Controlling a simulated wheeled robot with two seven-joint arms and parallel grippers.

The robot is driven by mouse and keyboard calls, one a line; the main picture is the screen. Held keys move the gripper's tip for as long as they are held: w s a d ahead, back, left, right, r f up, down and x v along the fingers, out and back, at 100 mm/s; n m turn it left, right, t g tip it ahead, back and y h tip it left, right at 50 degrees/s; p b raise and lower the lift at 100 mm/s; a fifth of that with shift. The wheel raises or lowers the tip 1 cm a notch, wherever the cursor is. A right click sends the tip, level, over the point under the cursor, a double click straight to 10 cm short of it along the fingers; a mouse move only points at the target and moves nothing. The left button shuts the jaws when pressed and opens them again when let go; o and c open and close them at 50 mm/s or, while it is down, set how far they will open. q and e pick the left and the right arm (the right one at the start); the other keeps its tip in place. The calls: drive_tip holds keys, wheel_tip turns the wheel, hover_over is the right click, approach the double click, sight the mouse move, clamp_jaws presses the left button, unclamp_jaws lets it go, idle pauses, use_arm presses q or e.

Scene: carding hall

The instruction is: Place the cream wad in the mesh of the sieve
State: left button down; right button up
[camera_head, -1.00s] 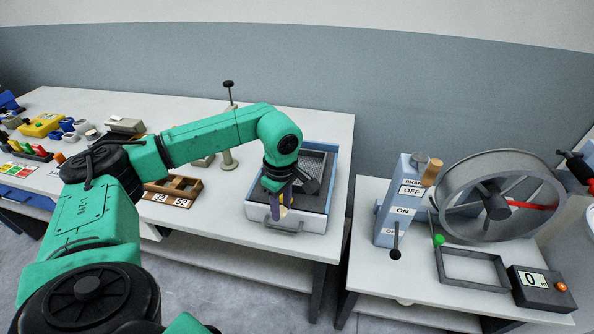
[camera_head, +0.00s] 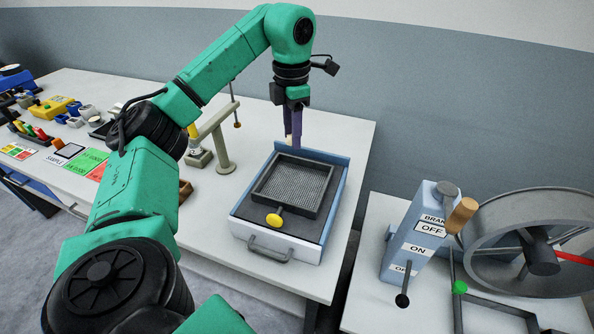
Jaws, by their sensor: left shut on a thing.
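The sieve (camera_head: 318,205) is a dark square frame with a grey mesh (camera_head: 295,184) and a yellow knob (camera_head: 274,220) at its front. It rests in a blue-and-white tray (camera_head: 285,245). The mesh looks bare. My left gripper (camera_head: 293,142) points down at the sieve's far edge in the picture; its height above it is hard to tell. Its purple fingers are shut on a small pale thing, seemingly the cream wad (camera_head: 287,141), mostly hidden by the fingers. My right gripper is out of view.
A grey post with an arm (camera_head: 222,150) stands left of the tray. Coloured blocks and cards (camera_head: 85,162) lie further left. A brake lever box (camera_head: 418,235) and a large wheel (camera_head: 535,240) stand on the right table. A gap separates the tables.

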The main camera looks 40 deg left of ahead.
use_arm(q)
drive_tip(key=b, duration=0.2)
hover_over(295, 185)
drive_tip(key=s, duration=0.1)
wheel_tip(295, 185, down, 7)
drive_tip(key=f, duration=0.3)
drive_tip(key=w+f, duration=0.1)
drive_tip(key=f, duration=0.1)
drive_tip(key=shift+f+p, duration=0.3)
drive_tip(key=shift+p, duration=0.05)
drive_tip(key=shift+s+f, duration=0.15)
drive_tip(key=shift+f, duration=0.1)
drive_tip(key=shift+w+f, duration=0.2)
drive_tip(key=c, duration=0.5)
unclamp_jaws()
drive_tip(key=shift+s, duration=0.1)
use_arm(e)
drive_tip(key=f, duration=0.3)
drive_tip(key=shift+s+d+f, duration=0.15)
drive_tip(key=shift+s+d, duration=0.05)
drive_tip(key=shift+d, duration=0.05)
use_arm(q)
drive_tip(key=shift+r, duration=0.1)
